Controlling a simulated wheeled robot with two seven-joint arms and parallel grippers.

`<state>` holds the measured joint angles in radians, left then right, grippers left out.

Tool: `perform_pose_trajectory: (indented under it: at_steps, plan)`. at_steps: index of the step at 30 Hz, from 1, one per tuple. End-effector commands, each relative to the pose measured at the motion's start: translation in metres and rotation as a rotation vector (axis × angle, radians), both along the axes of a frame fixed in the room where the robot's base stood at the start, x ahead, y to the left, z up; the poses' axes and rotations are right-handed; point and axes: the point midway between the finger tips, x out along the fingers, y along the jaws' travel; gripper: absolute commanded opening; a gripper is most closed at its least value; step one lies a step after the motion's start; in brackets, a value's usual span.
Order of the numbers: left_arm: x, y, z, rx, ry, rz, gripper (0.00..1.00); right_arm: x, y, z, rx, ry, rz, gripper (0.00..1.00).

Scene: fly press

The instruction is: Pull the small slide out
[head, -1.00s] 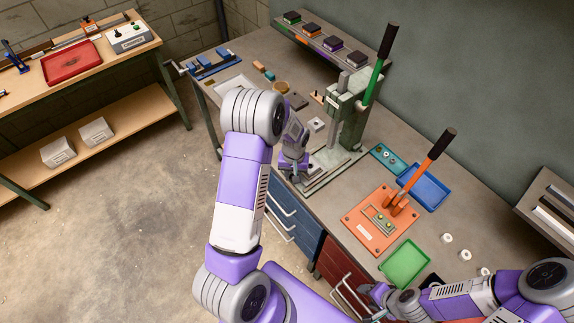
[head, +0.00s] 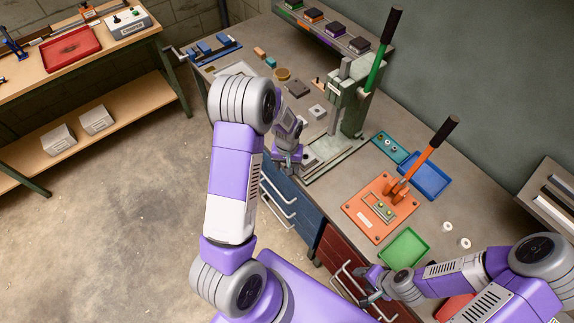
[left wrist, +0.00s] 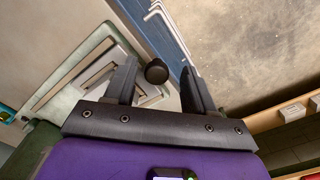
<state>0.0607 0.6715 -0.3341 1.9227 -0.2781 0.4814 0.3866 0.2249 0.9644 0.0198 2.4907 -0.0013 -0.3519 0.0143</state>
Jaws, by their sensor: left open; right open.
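The green fly press (head: 346,108) stands on the bench with its lever up. Its flat base plate (head: 340,157) reaches to the bench's front edge. In the left wrist view, the plate's pale slotted surface (left wrist: 62,92) shows, with a round black knob (left wrist: 156,73) at its front, which I take to be the small slide's. My left gripper (left wrist: 160,78) is open with the knob between its fingers, apart from both. In the head view, the left gripper (head: 288,158) is at the plate's front edge and hides the knob. My right gripper (head: 368,286) is open by the red drawers.
An orange lever press (head: 365,215), a blue tray (head: 425,182) and a green tray (head: 404,247) are on the bench at right. Blue drawers (head: 291,205) with bar handles lie below the left gripper. The floor at left is clear.

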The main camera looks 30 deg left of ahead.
Motion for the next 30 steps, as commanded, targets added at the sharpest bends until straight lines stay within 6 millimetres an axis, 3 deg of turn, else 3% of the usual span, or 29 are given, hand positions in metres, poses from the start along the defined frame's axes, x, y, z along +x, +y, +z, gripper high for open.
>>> perform_pose_trajectory:
  at_steps: [15,30]
  plan:
    - [0.000,0.000,0.070,0.000,-0.002,0.000,0.55,0.000,0.000,-0.001,0.000,0.000,0.000,0.53]
    - [0.000,0.001,0.075,0.000,0.000,0.001,0.55,0.000,0.000,-0.001,0.000,0.000,0.000,0.53]
